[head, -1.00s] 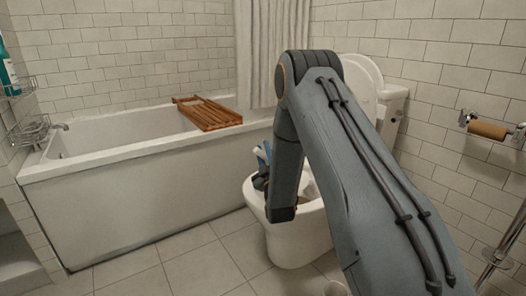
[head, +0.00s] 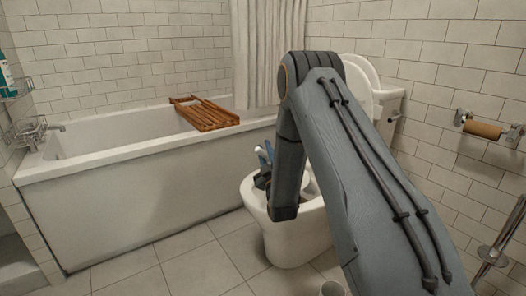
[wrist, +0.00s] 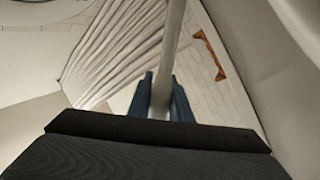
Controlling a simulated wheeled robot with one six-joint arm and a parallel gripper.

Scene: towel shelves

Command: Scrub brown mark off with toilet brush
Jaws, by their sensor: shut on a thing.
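My gripper (wrist: 160,95) is shut on the pale, thin handle of the toilet brush (wrist: 172,45) in the wrist view, with a blue finger on each side of it. The brush head is not visible. In the head view my gripper (head: 264,165) is over the left side of the white toilet (head: 290,245), partly hidden by my arm. The toilet's lid (head: 362,75) is raised. The inside of the bowl is mostly hidden behind my arm, and I cannot make out a brown mark.
A white bathtub (head: 130,200) with a wooden rack (head: 205,113) and a curtain (head: 268,50) stands to the left. A toilet roll (head: 482,129) hangs on the right wall. A small round container (head: 332,288) stands on the floor at the bottom. The front left floor is clear.

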